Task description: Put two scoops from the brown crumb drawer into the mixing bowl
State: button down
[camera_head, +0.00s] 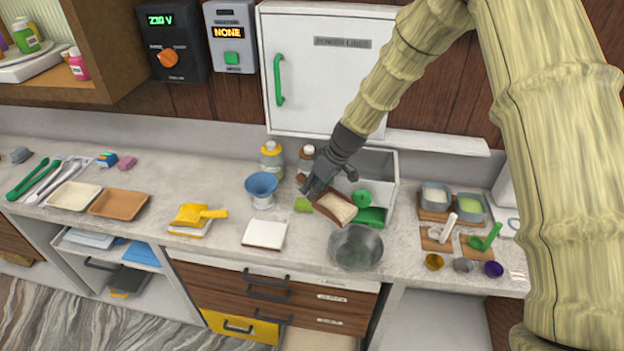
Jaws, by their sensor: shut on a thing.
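The metal mixing bowl (356,247) stands upright on the counter's front part, right of centre. My gripper (314,190) is shut on a brown, box-like container (322,211) with a pale inside, just behind and left of the bowl. The container looks tilted; I cannot tell whether the pale part is crumbs or its bare bottom. Under the counter, brown drawer fronts (225,287) carry dark handles and small labels at the right. A light surface, perhaps an open drawer (318,341), shows at the bottom edge. I cannot tell which drawer is the crumb one.
A white bin (380,160) with green things is behind the bowl. Small cups (434,261) stand right.

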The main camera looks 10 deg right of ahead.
jog(key=shift+s+f+t+y+b, duration=0.3)
jog(key=shift+s+f+b, duration=0.15)
jog(key=shift+s, duration=0.3)
jog(key=shift+f+b, duration=0.4)
jog(key=shift+b, duration=0.2)
jog(key=t+b, duration=0.1)
jog(key=b, duration=0.3)
jog(key=shift+d+f+y, duration=0.1)
jog(key=shift+d+y, duration=0.1)
jog(key=shift+y, duration=0.2)
jog(key=shift+w+d+y+b, duration=0.1)
jog(key=shift+w+y+b, duration=0.15)
jog(key=shift+b, duration=0.85)
